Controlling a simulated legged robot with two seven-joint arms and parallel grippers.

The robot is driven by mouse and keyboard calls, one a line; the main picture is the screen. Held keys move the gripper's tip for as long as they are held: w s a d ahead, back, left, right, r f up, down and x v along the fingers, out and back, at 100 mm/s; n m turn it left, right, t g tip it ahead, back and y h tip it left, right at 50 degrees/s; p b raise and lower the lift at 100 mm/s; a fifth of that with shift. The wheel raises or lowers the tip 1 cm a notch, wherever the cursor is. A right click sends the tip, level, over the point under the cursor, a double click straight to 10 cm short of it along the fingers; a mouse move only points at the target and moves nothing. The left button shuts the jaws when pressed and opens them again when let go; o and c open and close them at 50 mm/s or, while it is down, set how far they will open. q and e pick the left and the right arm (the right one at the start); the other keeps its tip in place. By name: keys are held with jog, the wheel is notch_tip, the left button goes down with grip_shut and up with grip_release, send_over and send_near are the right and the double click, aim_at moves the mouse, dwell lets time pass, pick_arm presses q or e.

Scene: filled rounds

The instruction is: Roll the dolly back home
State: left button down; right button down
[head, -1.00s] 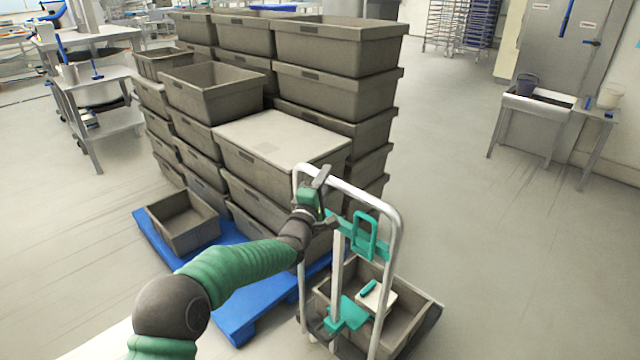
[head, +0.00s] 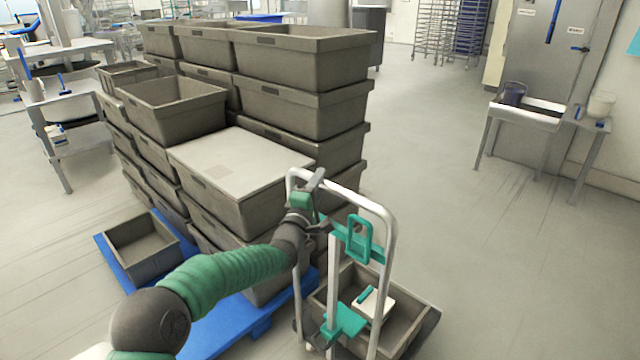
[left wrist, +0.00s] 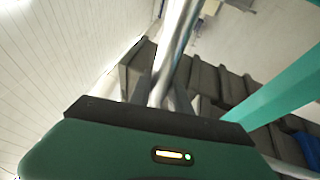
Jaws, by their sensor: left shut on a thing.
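The dolly (head: 390,246) stands at the lower middle of the head view, with a tall silver tube handle and teal fittings. A grey crate (head: 418,313) sits low on it, with a white item (head: 374,304) and a teal piece at it. My left gripper (head: 314,188) is shut on the upper left part of the dolly's handle. In the left wrist view the silver tube (left wrist: 172,55) runs up from the gripper's edge, and a teal bar (left wrist: 280,92) shows at right. The dolly's wheels are hidden. My right gripper is not in view.
Stacked grey crates (head: 300,95) stand on a blue pallet (head: 215,338) to the left, close to the dolly. A steel sink stand (head: 520,118) and a door are at the right. The floor (head: 520,270) right of the dolly is clear.

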pick_arm(q)
jog(key=shift+d+f, duration=0.15)
jog(key=shift+f, duration=0.05)
jog(key=c, duration=1.5)
grip_release()
jog(key=shift+o, duration=1.1)
jog(key=shift+w+d+f, duration=0.1)
jog(key=shift+w, duration=0.05)
jog(key=shift+o, duration=0.4)
jog(key=shift+w, duration=0.1)
jog(key=shift+r, duration=0.2)
jog(key=shift+s+a+f, duration=0.1)
jog(key=shift+s+a, duration=0.1)
jog(key=shift+s, duration=0.2)
jog(key=p+v, duration=0.1)
jog(key=v, duration=1.5)
jog(key=shift+d, duration=0.1)
